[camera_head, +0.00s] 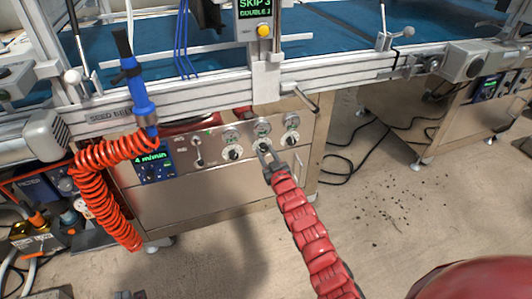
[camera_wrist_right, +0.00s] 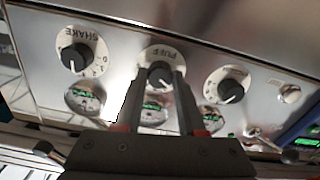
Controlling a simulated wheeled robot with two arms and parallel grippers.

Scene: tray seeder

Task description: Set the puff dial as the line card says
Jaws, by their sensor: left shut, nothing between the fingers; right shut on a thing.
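The puff dial (camera_wrist_right: 160,72) is a dark knob on a pale round plate lettered PUFF, upside down in the wrist view. In the head view it is the middle dial (camera_head: 264,143) on the steel panel. My right gripper (camera_head: 265,152) is shut on its knob, one finger on each side. The fingers (camera_wrist_right: 164,82) also show in the wrist view and cover part of the dial's scale, so its exact setting cannot be read. My left gripper (camera_head: 131,294) only just shows at the bottom edge, clear of the panel. I cannot make out a line card.
The shake dial (camera_wrist_right: 75,55) and another dial (camera_wrist_right: 229,85) flank the puff dial closely. Small gauges sit beside the dials. A coiled orange hose (camera_head: 100,185) hangs at left. A display (camera_head: 254,8) reads SKIP and DOUBLE.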

